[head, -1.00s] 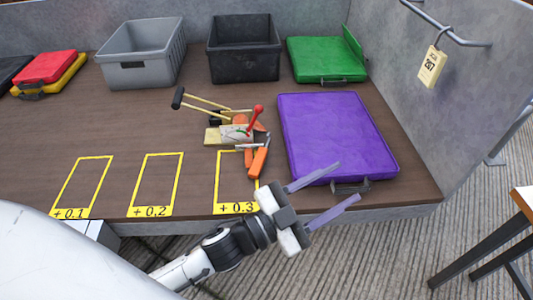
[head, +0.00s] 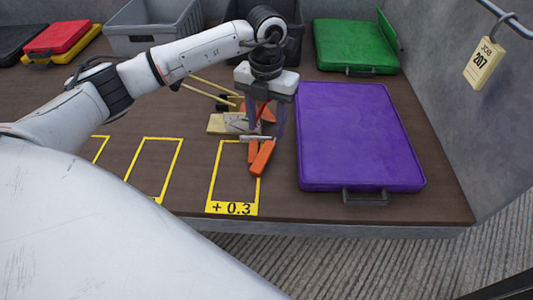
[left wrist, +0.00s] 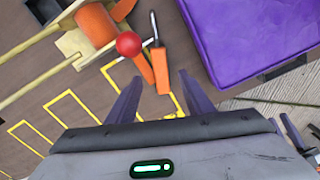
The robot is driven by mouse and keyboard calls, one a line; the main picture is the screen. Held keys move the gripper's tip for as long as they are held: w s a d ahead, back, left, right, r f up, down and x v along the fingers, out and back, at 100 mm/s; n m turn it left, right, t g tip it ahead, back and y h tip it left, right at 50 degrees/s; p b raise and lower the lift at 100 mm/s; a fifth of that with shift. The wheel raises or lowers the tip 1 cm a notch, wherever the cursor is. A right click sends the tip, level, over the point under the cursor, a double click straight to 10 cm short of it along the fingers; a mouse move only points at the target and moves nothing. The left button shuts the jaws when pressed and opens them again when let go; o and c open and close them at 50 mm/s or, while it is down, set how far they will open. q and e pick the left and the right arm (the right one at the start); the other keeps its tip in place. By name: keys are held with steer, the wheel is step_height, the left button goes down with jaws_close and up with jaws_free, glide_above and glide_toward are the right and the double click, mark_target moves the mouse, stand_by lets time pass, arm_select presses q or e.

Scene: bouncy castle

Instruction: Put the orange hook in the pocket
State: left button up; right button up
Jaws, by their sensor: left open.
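I cannot tell which is the hook. My left gripper (head: 265,132) points down, open, its fingers beside the pile. In the left wrist view its fingertips (left wrist: 159,82) flank the handles' near ends with nothing gripped. I cannot pick out a pocket. A purple-grey pronged shape at the wrist view's right may be my right gripper (left wrist: 290,132).
A purple case (head: 358,140) lies right of the tools, a green case (head: 355,45) behind it. A grey bin (head: 150,28) and black bin stand behind my arm.

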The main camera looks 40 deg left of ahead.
mark_target(266, 150)
arm_select(q)
step_height(266, 150, down, 3)
steer(key=shift+f+b, duration=0.15)
steer(key=shift+b, duration=0.15)
step_height(266, 150, down, 5)
steer(key=shift+w+f+b, duration=0.1)
steer(key=shift+w+b, duration=0.05)
steer(key=shift+b, duration=0.9)
arm_select(e)
steer(key=shift+w+a+f+n+g+y, duration=0.1)
steer(key=shift+a+f+n+g+y, duration=0.2)
steer(key=shift+a+f+n+g, duration=0.4)
steer(key=shift+a+f, duration=0.1)
steer(key=shift+f, duration=0.1)
